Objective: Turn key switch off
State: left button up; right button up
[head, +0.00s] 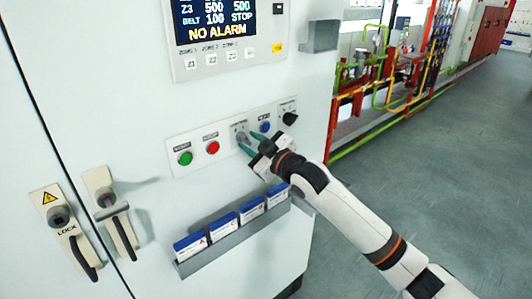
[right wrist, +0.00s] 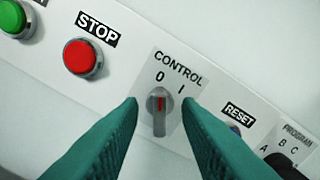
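The key switch (right wrist: 160,113) is a grey knob with a red line, on a plate marked CONTROL with 0 and I. In the right wrist view its red line points toward the 0. My right gripper (right wrist: 160,104) is open, with one green finger on each side of the knob and a visible gap on both sides. In the head view the right gripper (head: 247,142) is at the control plate (head: 239,128) and partly hides the switch. My left gripper is not in view.
On the same strip are a green button (head: 185,158), a red STOP button (head: 212,147), a blue RESET button (head: 264,127) and a black PROGRAM selector (head: 290,118). A grey card rack (head: 232,238) juts out below. A display panel (head: 222,35) is above.

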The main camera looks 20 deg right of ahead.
jog(key=b+v, duration=0.3)
jog(key=v, duration=0.8)
jog(key=shift+w, duration=0.1)
